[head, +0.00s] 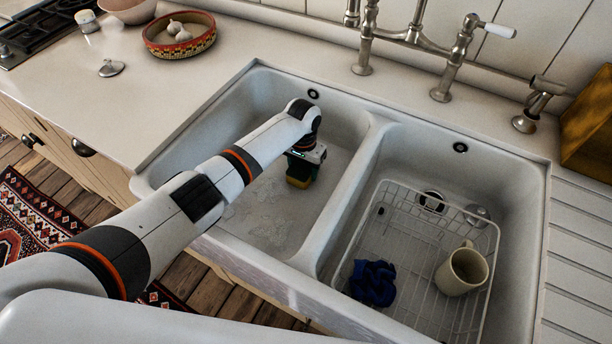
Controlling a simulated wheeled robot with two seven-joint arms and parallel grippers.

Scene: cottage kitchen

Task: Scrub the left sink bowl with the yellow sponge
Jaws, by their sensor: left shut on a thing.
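The left sink bowl (335,177) is white, with whitish foam patches (262,205) on its floor. My left arm reaches down into this bowl from the left. My left gripper (300,172) points down near the bowl's floor and is shut on the yellow sponge (299,182), which has a dark green layer. The sponge is low in the bowl; I cannot tell whether it touches the floor. The arm and gripper hide part of the bowl and most of the sponge. My right gripper is not in view.
The right bowl holds a white wire rack (408,232) with a dark blue cloth (373,283) and a beige mug (461,270). A divider (347,200) separates the bowls. Bridge taps (415,38) stand behind. A patterned bowl with garlic (180,47) stands on the left counter.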

